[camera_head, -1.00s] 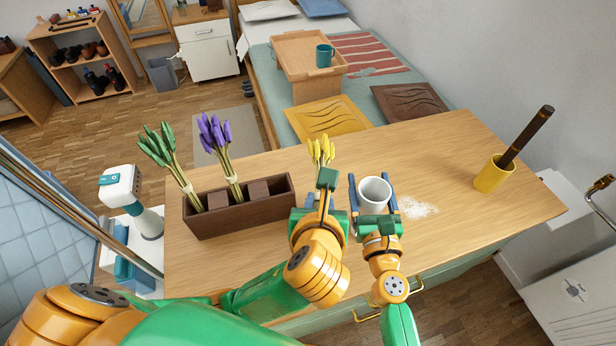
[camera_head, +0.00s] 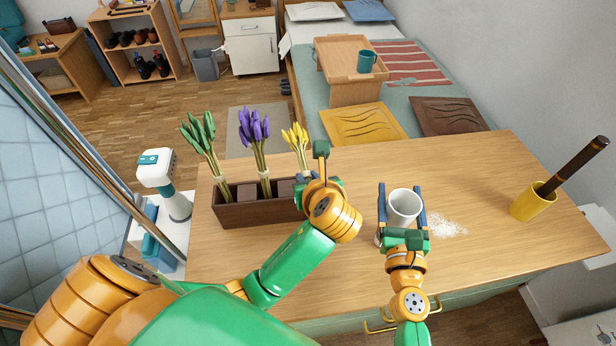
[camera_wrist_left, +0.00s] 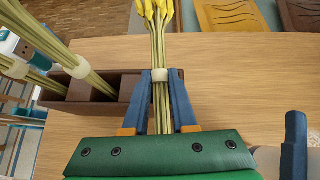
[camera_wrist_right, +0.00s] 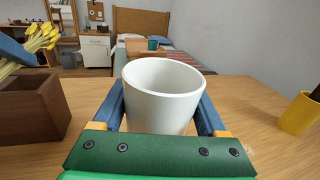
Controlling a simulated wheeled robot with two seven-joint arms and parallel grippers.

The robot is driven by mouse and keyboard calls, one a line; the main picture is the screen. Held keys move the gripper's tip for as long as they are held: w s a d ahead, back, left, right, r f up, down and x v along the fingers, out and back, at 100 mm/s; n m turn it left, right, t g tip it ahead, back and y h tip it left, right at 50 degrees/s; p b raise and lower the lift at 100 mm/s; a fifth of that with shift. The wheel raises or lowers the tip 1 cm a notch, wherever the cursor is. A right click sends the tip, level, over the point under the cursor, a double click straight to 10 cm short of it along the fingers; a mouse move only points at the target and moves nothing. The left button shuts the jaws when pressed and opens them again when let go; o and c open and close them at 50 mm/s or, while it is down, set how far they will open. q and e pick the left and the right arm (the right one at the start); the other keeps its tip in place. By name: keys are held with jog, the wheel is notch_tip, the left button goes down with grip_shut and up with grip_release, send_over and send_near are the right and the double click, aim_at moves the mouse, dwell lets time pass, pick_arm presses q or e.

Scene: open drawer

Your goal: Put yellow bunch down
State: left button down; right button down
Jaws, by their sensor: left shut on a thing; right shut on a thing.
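The yellow bunch (camera_head: 296,138) stands upright in my left gripper (camera_head: 312,182), above or at the right end of the brown planter box (camera_head: 245,214). In the left wrist view my left gripper (camera_wrist_left: 161,85) is shut around the pale band on the yellow bunch's stems (camera_wrist_left: 159,50). The lower stems are hidden, so I cannot tell if they are inside the box. My right gripper (camera_head: 402,215) is shut on a white cup (camera_head: 404,204), which stands upright; it fills the middle of the right wrist view (camera_wrist_right: 162,95).
Green (camera_head: 203,140) and purple (camera_head: 255,135) bunches stand in the box's left and middle parts. White powder (camera_head: 447,226) lies right of the cup. A yellow pot (camera_head: 530,203) with a dark stick stands at the table's right. The table (camera_head: 470,180) is otherwise clear.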

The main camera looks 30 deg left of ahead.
pick_arm(q)
jog(key=shift+f, duration=0.55)
jog(key=c, duration=0.7)
grip_release()
jog(key=shift+r, duration=0.35)
jog(key=v, duration=0.8)
jog(key=shift+w+a+r, duration=0.1)
jog(key=shift+r, duration=0.05)
